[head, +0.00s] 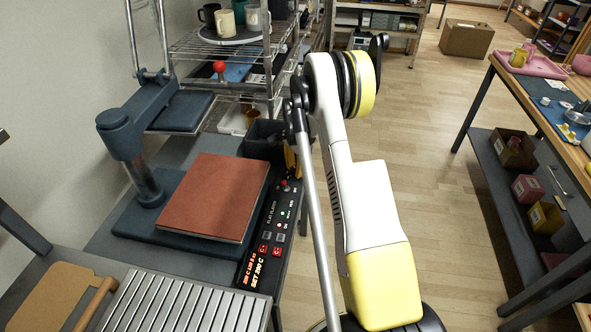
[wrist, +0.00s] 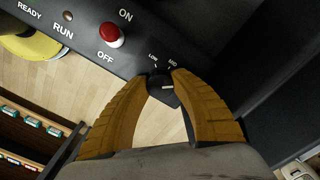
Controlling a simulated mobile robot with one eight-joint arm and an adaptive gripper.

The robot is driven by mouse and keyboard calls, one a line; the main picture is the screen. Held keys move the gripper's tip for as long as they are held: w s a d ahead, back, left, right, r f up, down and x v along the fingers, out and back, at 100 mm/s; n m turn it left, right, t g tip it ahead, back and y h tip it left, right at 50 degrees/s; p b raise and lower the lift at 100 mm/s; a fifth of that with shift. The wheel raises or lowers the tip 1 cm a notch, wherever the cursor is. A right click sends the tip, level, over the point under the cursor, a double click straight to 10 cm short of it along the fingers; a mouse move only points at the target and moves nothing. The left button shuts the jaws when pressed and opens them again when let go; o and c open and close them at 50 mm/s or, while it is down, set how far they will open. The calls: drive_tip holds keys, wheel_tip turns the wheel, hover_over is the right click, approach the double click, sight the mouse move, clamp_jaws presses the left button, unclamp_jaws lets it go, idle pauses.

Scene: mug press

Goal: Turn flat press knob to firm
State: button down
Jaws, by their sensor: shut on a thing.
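The flat press (head: 160,205) stands on a grey bench, with a reddish-brown pad on its base and a black control panel (head: 268,232) along its right edge. In the wrist view the dark pressure knob (wrist: 163,92) has a short pale mark on it. In the head view my gripper (head: 291,160) is at the panel's far end, and the knob is hidden.
A red ON/OFF switch (wrist: 111,35) sits left of the knob, close to my left finger. A dark bin (head: 262,140) stands behind the panel. A wire rack (head: 215,45) with mugs is at the back. Open floor (head: 440,160) lies to the right.

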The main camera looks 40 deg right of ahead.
sight(295, 169)
drive_tip(key=c, duration=1)
unclamp_jaws()
wheel_tip(295, 169, up, 12)
drive_tip(key=shift+r, duration=0.1)
